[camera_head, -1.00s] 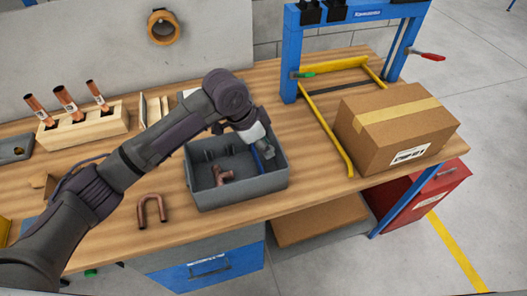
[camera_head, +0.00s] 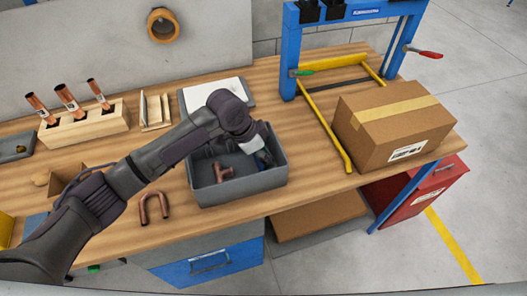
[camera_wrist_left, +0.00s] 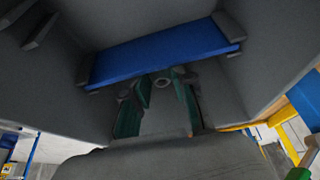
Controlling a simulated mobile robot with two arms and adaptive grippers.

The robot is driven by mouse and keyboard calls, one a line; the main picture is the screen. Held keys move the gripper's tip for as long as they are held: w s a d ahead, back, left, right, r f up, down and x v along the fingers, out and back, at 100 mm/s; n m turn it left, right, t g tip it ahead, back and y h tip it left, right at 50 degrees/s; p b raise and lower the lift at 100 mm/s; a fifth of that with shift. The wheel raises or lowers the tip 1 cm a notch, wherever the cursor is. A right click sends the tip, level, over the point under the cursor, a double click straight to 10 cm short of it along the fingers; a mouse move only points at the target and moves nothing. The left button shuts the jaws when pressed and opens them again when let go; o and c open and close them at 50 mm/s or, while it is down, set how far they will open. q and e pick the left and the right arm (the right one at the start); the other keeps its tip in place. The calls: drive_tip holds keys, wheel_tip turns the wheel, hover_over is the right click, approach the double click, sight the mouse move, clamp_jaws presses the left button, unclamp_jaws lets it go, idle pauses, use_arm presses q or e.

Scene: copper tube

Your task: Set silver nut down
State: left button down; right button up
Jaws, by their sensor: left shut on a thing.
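A grey bin (camera_head: 240,187) stands on the bench, with a copper tee fitting (camera_head: 223,172) inside and a blue plate at its right. My left gripper (camera_head: 262,157) reaches down into the right part of the bin; its tips are hard to make out there. In the left wrist view, my left gripper (camera_wrist_left: 161,82) has its green-sided fingers close together, shut on a small grey ring-shaped piece, which looks like the silver nut (camera_wrist_left: 162,83). The blue plate (camera_wrist_left: 165,50) lies just beyond the fingertips. My right gripper is not in view.
A copper U-bend (camera_head: 154,208) lies left of the bin. A wooden block (camera_head: 85,127) with copper tubes stands at the back left. A cardboard box (camera_head: 395,125) and a blue press frame (camera_head: 290,60) stand to the right. Bin walls surround the gripper closely.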

use_arm(q)
drive_tip(key=shift+f, duration=0.15)
drive_tip(key=c, duration=1)
unclamp_jaws()
drive_tip(key=shift+o, duration=0.2)
drive_tip(key=shift+r, duration=0.5)
drive_tip(key=b+v, duration=0.1)
drive_tip(key=v, duration=1.1)
drive_tip(key=shift+r+b, duration=0.2)
drive_tip(key=shift+b, duration=0.2)
